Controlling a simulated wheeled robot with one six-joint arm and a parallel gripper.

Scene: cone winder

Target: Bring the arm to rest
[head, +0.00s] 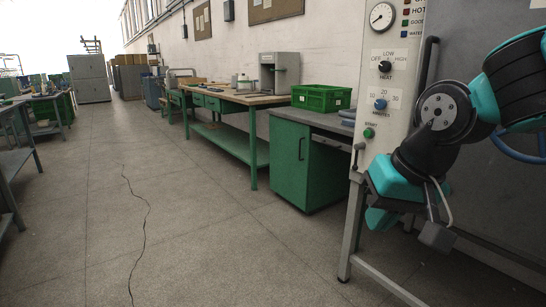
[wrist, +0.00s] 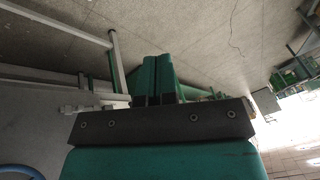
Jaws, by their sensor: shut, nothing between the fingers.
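My arm bends down at the right of the head view, in front of the grey machine panel (head: 395,115) with its gauge and knobs. My gripper (head: 380,219) hangs low beside the panel's metal leg frame, pointing down and partly hidden by the wrist. In the wrist view my gripper's two green fingers (wrist: 157,64) stand side by side above a dark bar, shut with nothing between them. I cannot tell whether the gripper touches the frame.
A green cabinet (head: 304,165) carries a green crate (head: 321,98). A long workbench (head: 230,98) runs along the wall. Metal rails (wrist: 70,74) show near the fingers in the wrist view.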

